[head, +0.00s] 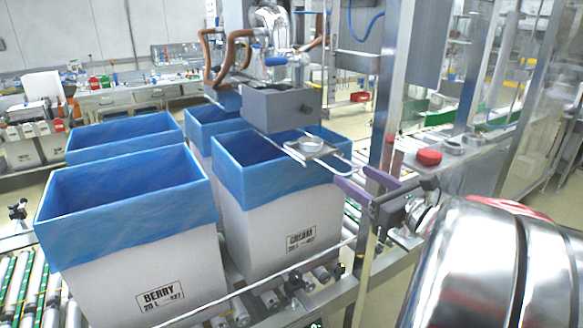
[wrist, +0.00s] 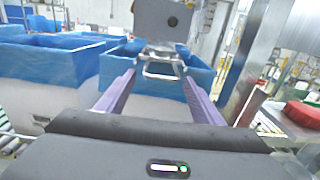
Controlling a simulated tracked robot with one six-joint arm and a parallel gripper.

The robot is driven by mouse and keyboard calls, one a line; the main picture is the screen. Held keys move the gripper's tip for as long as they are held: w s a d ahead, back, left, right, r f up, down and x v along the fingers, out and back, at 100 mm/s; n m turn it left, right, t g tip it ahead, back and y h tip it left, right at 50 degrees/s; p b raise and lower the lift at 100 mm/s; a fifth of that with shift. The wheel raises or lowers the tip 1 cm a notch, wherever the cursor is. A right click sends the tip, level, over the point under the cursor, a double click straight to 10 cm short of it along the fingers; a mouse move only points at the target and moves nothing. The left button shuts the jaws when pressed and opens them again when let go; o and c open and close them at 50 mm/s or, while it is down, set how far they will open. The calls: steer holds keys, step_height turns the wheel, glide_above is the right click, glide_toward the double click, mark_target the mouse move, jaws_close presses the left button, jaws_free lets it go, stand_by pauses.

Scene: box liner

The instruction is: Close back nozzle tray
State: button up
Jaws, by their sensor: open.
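The nozzle tray (head: 312,146) is a small metal plate with a round ring on it, carried on thin metal rails below a grey box-shaped nozzle housing (head: 281,107). It sticks out over the blue-lined box marked 20 L. In the wrist view the tray (wrist: 163,66) shows ahead, between and beyond the fingers. My gripper (head: 352,183) has purple fingers, spread open and empty. It is just in front of the tray's looped handle end, to its lower right in the head view. In the wrist view my gripper (wrist: 163,95) points at the tray handle; contact cannot be told.
White boxes with blue liners (head: 130,200) stand in rows on a roller conveyor (head: 245,305). A metal post (head: 384,120) rises close beside my gripper. A red round lid (head: 428,157) lies on the ledge to the right. Workbenches stand behind.

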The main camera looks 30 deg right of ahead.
mark_target(349, 173)
steer(key=shift+w, duration=1.65)
steer(key=shift+a, duration=0.15)
steer(key=c, duration=1.2)
